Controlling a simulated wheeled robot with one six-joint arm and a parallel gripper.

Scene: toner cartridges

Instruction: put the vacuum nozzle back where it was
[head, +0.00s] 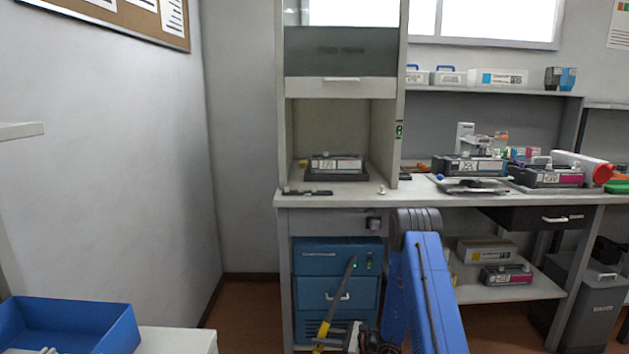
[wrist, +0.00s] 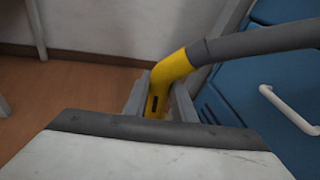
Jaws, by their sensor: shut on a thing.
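The vacuum nozzle, a yellow handle (head: 328,327) with a dark grey tube, stands tilted in the head view in front of the blue cabinet. In the wrist view my gripper (wrist: 160,108) is shut on the yellow part of the nozzle (wrist: 175,68), and the grey tube runs off to the upper right. In the head view my gripper is low in the picture, partly hidden by my blue arm. A small dark bracket (head: 374,223) is on the bench front, above the blue cabinet. I cannot tell whether it is the nozzle's holder.
The blue cabinet (head: 312,257) with white handles stands under the bench (head: 430,200). A hood above holds a black toner cartridge (head: 336,168). More cartridges lie on the bench to the right. A blue bin (head: 90,338) is at lower left. Floor between is open.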

